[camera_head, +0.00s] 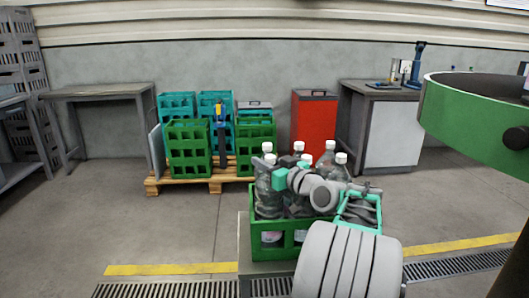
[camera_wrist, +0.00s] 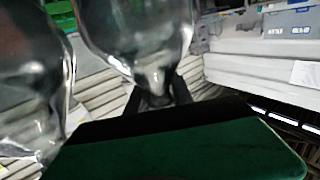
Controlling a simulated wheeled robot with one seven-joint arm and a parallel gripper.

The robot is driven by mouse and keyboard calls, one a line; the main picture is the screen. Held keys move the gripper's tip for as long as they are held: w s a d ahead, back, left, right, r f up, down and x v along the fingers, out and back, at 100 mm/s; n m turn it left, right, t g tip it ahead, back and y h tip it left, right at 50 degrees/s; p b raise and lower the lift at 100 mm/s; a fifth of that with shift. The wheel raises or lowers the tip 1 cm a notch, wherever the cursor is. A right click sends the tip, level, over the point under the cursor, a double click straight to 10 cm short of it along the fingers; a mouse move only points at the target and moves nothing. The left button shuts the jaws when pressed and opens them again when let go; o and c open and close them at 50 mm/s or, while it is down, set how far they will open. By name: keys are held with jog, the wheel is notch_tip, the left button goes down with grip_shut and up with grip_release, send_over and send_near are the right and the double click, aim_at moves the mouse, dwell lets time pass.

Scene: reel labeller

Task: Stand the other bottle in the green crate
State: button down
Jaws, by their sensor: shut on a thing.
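The green crate (camera_head: 268,240) stands on a low stand in the head view and holds several clear bottles with white caps. My gripper (camera_head: 283,179) is at the crate, among the bottles, with my arm reaching in from the lower right. In the wrist view my gripper's dark fingers (camera_wrist: 158,95) are shut on a clear bottle (camera_wrist: 140,38). A second clear bottle (camera_wrist: 28,80) is close beside it on the left. My arm hides part of the crate and some bottles, so I cannot tell whether the held bottle touches the crate floor.
A pallet (camera_head: 200,181) with green and teal crates stands behind, near a red cabinet (camera_head: 314,125). Workbenches stand left (camera_head: 97,92) and back right (camera_head: 385,90). A large green round machine part (camera_head: 470,120) overhangs at the right. The floor left of the crate is clear.

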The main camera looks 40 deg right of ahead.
jog(key=shift+r, duration=0.15)
jog(key=c, duration=1.6)
grip_release()
jog(key=shift+f, duration=0.35)
jog(key=o, duration=0.5)
jog(key=shift+r, duration=0.1)
jog(key=shift+s+r, duration=0.15)
jog(key=shift+s, duration=0.05)
jog(key=s+p, duration=0.1)
jog(key=s, duration=1)
jog(key=shift+s+a, duration=0.15)
jog(key=shift+s, duration=0.2)
